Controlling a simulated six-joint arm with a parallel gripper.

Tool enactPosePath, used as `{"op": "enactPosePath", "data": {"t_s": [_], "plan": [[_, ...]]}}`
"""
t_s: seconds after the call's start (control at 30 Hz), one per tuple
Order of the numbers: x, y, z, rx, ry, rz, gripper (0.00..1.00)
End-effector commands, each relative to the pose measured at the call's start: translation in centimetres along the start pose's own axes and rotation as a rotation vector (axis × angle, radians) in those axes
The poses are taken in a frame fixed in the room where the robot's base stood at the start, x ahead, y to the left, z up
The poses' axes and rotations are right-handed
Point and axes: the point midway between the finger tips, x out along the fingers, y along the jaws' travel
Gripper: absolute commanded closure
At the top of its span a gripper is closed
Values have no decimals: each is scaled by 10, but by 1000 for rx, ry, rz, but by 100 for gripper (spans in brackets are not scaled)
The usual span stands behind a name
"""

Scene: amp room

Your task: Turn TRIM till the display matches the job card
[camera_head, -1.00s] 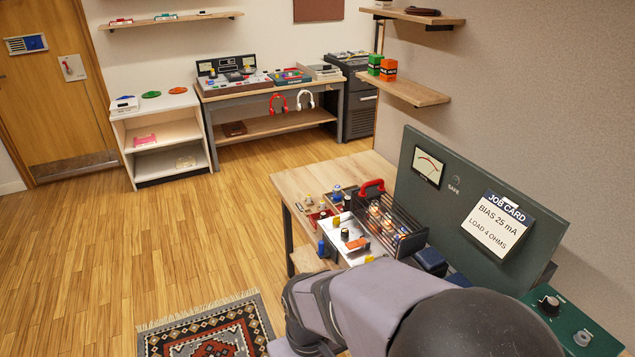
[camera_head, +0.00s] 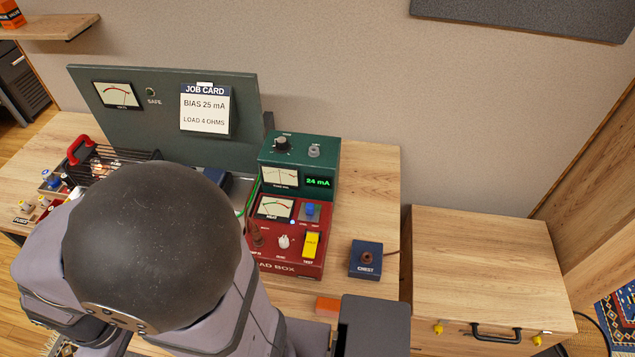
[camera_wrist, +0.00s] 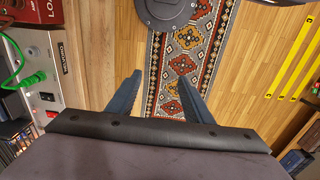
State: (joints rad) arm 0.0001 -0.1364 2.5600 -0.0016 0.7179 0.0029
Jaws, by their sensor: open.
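The job card (camera_head: 206,110) on the grey-green panel reads BIAS 25 mA and LOAD 4 OHMS. The green display (camera_head: 318,182) on the green meter box (camera_head: 329,152) reads 24 mA. A black knob (camera_head: 282,144) and a small grey knob (camera_head: 314,151) are on top of that box. I cannot read a TRIM label anywhere. My gripper (camera_wrist: 158,76) is open and empty in the wrist view, pointing toward the patterned rug. A metal amp chassis (camera_wrist: 42,98) with small knobs shows at the wrist view's left, away from the fingers.
A red load box (camera_head: 296,266) with a yellow switch stands before the green box. A small blue box (camera_head: 366,260) sits to its right. A wire cage (camera_head: 150,155) is partly hidden by my arm. A green cable (camera_wrist: 12,76) runs to the chassis. The cabinet top (camera_head: 490,255) is clear.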

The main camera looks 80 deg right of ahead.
Motion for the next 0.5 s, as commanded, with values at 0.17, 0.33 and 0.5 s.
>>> {"op": "enactPosePath", "data": {"t_s": [0.17,0.33,0.5], "plan": [[0,0,0,0,0,0,53],[0,4,0,16,0,0,53],[2,25,3,115,-7,0,53]]}}
